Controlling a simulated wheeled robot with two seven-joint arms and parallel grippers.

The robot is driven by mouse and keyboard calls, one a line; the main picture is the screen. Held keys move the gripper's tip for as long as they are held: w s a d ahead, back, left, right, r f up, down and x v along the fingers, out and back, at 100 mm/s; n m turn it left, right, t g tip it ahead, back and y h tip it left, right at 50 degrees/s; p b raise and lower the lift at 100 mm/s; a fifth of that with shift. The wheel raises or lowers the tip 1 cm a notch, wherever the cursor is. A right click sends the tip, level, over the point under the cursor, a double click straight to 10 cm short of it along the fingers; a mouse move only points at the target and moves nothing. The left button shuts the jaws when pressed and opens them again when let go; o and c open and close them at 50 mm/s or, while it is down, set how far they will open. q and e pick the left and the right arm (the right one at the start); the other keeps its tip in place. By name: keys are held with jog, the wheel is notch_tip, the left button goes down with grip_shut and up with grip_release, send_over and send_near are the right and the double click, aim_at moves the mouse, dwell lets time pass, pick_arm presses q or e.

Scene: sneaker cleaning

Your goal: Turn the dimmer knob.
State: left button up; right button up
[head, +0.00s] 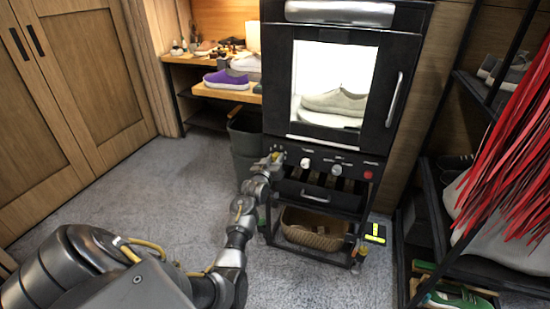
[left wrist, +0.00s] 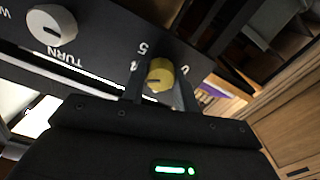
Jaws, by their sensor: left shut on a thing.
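The yellow dimmer knob (left wrist: 160,74) sits on the black control panel, with parts of a number scale beside it in the left wrist view. My left gripper (left wrist: 160,88) is shut on it, with one finger on each side. In the head view my left gripper (head: 276,158) reaches the left end of the panel (head: 322,160) below the lit cabinet, and the arm and fingers mostly hide the knob there. My right gripper is not in view.
A white knob marked TURN (left wrist: 52,25) is near the held knob. The panel also has a red button (head: 368,174). The lit cabinet holds a pale sneaker (head: 335,103). A wicker basket (head: 313,228) is below. A shoe rack stands right; carpet at left is clear.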

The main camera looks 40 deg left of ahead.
pick_arm(q)
jog(key=n+p, duration=0.3)
jog(key=n, duration=0.1)
jog(key=shift+n, duration=0.4)
jog(key=shift+a+n+p, duration=0.1)
jog(key=shift+n+p, duration=0.35)
jog(key=shift+n, duration=0.75)
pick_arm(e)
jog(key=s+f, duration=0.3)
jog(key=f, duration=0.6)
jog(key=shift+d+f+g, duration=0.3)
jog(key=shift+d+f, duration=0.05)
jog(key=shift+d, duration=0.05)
pick_arm(q)
jog(key=o, duration=1)
jog(key=shift+s+f, duration=0.1)
jog(key=shift+s, duration=0.2)
jog(key=p+v, duration=0.1)
jog(key=v, duration=0.9)
jog(key=shift+s, duration=0.1)
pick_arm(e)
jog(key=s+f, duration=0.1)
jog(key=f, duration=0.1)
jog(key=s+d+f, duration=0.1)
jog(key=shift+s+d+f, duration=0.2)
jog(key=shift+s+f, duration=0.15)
